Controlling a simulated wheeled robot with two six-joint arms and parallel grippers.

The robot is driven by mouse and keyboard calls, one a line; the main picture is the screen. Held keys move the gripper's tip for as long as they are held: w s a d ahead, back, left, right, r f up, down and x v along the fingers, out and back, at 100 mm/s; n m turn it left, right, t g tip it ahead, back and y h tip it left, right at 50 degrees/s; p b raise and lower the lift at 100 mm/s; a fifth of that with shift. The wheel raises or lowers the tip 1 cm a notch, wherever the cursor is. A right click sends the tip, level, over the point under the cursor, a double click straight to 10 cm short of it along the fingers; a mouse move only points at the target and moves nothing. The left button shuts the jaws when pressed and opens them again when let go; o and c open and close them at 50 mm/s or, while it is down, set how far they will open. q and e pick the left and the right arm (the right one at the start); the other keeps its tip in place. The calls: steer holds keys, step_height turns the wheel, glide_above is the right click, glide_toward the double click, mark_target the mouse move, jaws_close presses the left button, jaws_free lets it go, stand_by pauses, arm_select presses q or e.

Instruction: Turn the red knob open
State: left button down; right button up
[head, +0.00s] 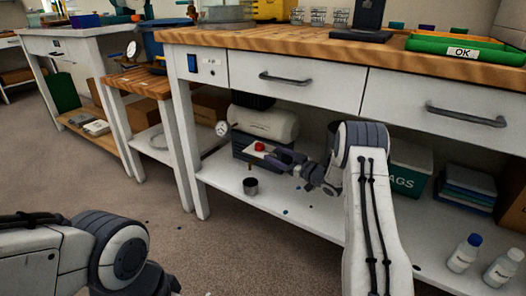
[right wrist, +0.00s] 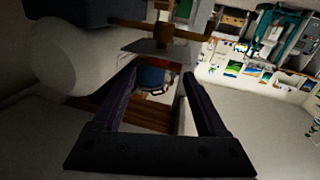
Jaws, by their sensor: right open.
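The red knob (head: 259,146) is small and sits on a pale plate in front of the white tank (head: 268,122), on the lower shelf under the bench. My right gripper (head: 278,155) reaches in from the right, its fingertips close beside the knob. In the right wrist view the gripper (right wrist: 160,76) is open, with a bit of red, likely the knob (right wrist: 165,65), seen between and beyond the fingertips. I cannot tell whether a finger touches it. My left arm shows at the lower left; its gripper is out of view.
A round gauge (head: 222,128) stands left of the tank. A dark cup (head: 250,186) stands on the shelf (head: 300,214) below the knob. A green box (head: 411,168) and two bottles (head: 465,253) are further right. The drawers (head: 290,78) hang above.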

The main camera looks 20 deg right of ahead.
mark_target(263, 147)
steer(key=b+x, duration=0.2)
steer(key=x, duration=0.4)
steer(key=shift+f, duration=0.15)
steer(key=shift+w+a+b, duration=0.3)
steer(key=shift+w+b, duration=0.1)
steer(key=shift+w, duration=0.25)
jaws_close()
